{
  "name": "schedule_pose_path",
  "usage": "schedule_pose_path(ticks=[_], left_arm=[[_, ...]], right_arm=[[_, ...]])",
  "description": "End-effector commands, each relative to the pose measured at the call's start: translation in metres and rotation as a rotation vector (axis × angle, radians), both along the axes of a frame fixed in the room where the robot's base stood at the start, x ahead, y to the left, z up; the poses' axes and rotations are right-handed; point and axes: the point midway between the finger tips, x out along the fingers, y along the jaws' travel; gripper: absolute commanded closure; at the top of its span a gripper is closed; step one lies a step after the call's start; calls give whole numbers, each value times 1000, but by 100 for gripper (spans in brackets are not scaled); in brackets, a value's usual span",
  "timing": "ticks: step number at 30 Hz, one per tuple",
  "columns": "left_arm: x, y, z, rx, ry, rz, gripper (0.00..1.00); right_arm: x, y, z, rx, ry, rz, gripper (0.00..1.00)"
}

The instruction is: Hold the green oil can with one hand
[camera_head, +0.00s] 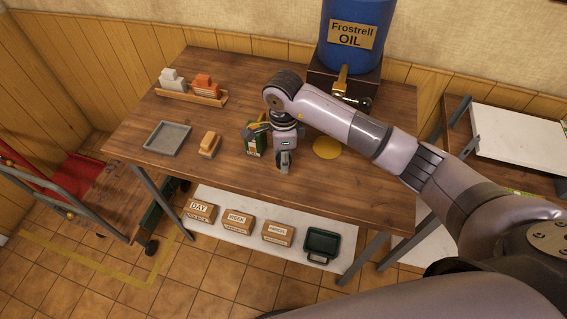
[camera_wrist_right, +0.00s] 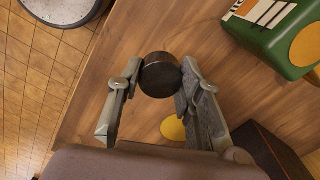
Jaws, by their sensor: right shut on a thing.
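The green oil can (camera_head: 256,143) stands on the wooden table, partly hidden behind my right gripper in the head view. In the right wrist view the green can (camera_wrist_right: 284,50) is at the top right, apart from the fingers, with a white and orange label. My right gripper (camera_head: 284,160) is just right of the can in the head view. In the wrist view its fingers (camera_wrist_right: 158,85) are shut on a dark round piece (camera_wrist_right: 159,72); what it belongs to cannot be told. My left gripper is not in view.
A yellow disc (camera_head: 327,147) lies right of the gripper. A blue oil drum (camera_head: 358,55) with a tap stands at the back. A grey tray (camera_head: 167,138), a yellow-brown block (camera_head: 209,144) and a wooden rack (camera_head: 188,94) are on the left. The front table edge is close.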

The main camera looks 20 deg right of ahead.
Motion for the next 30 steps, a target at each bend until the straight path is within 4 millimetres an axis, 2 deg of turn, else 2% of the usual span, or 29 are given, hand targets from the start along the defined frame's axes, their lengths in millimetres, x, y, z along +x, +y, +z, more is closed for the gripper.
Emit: schedule_pose_path(ticks=[12, 23, 24, 30], left_arm=[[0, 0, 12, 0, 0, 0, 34], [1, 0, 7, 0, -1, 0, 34], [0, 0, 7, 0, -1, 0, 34], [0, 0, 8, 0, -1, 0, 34]], right_arm=[[0, 0, -45, 0, 0, 0, 100], [0, 0, -50, 0, -1, 1, 100], [0, 0, -49, 0, -1, 1, 66], [0, 0, -49, 0, -1, 1, 52]])
